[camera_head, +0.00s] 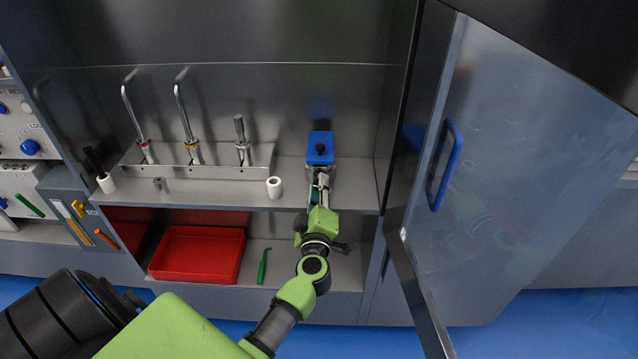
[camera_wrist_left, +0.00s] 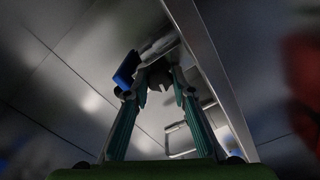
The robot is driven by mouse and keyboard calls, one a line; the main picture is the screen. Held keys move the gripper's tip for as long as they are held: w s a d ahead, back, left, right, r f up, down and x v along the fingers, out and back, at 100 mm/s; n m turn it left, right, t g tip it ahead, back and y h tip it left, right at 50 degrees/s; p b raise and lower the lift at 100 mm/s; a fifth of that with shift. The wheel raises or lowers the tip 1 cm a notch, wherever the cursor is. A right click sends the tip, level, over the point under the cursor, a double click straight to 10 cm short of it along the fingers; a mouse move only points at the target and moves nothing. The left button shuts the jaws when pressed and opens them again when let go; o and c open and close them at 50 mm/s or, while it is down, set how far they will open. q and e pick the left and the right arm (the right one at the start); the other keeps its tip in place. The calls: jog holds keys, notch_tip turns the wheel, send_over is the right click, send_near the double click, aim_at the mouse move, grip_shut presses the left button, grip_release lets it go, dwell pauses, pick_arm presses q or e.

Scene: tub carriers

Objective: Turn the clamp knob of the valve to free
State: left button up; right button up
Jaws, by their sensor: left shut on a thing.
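The valve (camera_head: 319,138) is a blue block with a small black part on top, standing on the shelf at the right inside the cabinet. My left gripper (camera_head: 321,180) reaches in from the front, just below the valve. In the left wrist view its two fingers (camera_wrist_left: 156,88) close around a dark rounded part, the clamp knob (camera_wrist_left: 159,74). A blue piece (camera_wrist_left: 127,69) shows beside the left fingertip. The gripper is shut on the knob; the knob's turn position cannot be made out. My right gripper is not in view.
The open cabinet door (camera_head: 500,170) stands close on the right. A metal rack (camera_head: 205,172) with bent rods and a white cylinder (camera_head: 274,187) stand left of the valve. Below are a red tray (camera_head: 198,280) and a green tool (camera_head: 263,267).

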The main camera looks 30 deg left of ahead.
pick_arm(q)
jog(key=n, duration=0.4)
jog(key=shift+n, duration=2.6)
jog(key=o, duration=1.1)
